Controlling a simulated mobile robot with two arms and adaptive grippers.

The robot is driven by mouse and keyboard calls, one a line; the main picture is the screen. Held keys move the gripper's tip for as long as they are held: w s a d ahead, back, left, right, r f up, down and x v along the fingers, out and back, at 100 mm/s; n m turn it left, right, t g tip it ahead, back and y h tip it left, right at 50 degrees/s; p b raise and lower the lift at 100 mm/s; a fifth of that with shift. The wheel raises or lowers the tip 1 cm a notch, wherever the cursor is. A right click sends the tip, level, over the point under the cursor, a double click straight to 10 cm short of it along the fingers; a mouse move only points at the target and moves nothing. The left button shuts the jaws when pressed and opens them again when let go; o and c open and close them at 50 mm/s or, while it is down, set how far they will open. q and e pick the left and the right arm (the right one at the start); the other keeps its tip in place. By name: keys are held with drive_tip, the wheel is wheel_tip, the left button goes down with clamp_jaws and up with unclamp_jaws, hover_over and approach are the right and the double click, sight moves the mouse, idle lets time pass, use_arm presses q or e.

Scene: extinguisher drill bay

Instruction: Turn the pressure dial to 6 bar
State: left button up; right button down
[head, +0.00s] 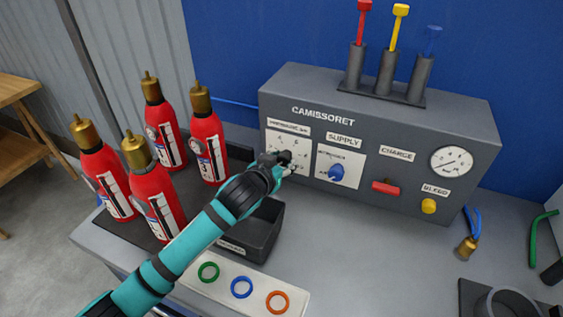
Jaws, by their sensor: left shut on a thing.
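The pressure dial (286,155) is a dark knob on a white plate at the left of the grey CAMISSORET panel (380,130). A few small numbers show around its upper side, but the gripper covers much of the knob and I cannot read where it points. My left gripper (282,164) reaches in from the lower left and is shut on the dial's knob. My right gripper is not in view.
The blue supply knob (337,172), red charge handle (385,187), yellow bleed knob (428,206) and round gauge (451,160) share the panel. Several red extinguishers (206,140) stand left. A black bin (262,232) and a tray with coloured rings (241,288) lie near my forearm.

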use_arm(q)
drive_tip(key=shift+m+p, duration=0.4)
drive_tip(key=shift+p, duration=0.15)
drive_tip(key=shift+m+t+y+p, duration=0.3)
drive_tip(key=shift+m+y+p, duration=0.3)
drive_tip(key=shift+m+p, duration=0.1)
drive_tip(key=shift+d+m+t+y, duration=0.1)
drive_tip(key=shift+m+t+y, duration=0.25)
drive_tip(key=shift+m, duration=0.35)
drive_tip(key=shift+m+t+y, duration=0.25)
drive_tip(key=shift+m+y, duration=0.2)
drive_tip(key=shift+m, duration=0.15)
drive_tip(key=shift+p, duration=0.3)
drive_tip(key=o, duration=1.1)
drive_tip(key=shift+o, duration=0.2)
